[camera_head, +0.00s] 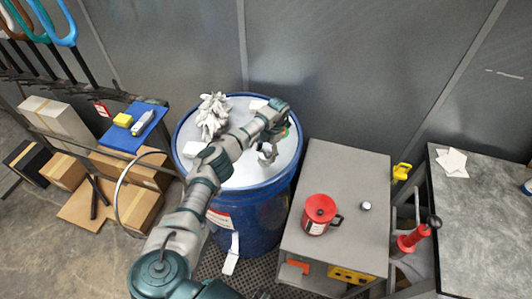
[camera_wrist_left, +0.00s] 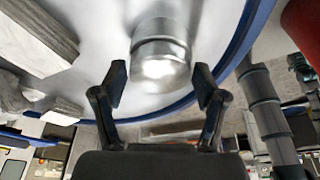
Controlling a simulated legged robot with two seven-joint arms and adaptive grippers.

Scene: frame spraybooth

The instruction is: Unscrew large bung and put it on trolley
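The large bung (camera_wrist_left: 160,52) is a shiny metal cylinder standing on the pale drum lid (camera_head: 250,174). My left gripper (camera_wrist_left: 160,88) is open, with one finger on each side of the bung and a visible gap to each. In the head view my left gripper (camera_head: 268,154) is over the right part of the lid, and my arm and fingers largely hide the bung. A grey flat-topped unit (camera_head: 345,170), apparently the trolley, stands right of the blue drum (camera_head: 262,225). My right gripper is not in view.
A red can (camera_head: 319,213) and a small silver cap (camera_head: 367,206) stand on the grey unit, whose far part is clear. Crumpled white cloth (camera_head: 213,115) lies on the lid. A dark bench (camera_head: 490,220) is at right; boxes (camera_head: 65,170) are at left.

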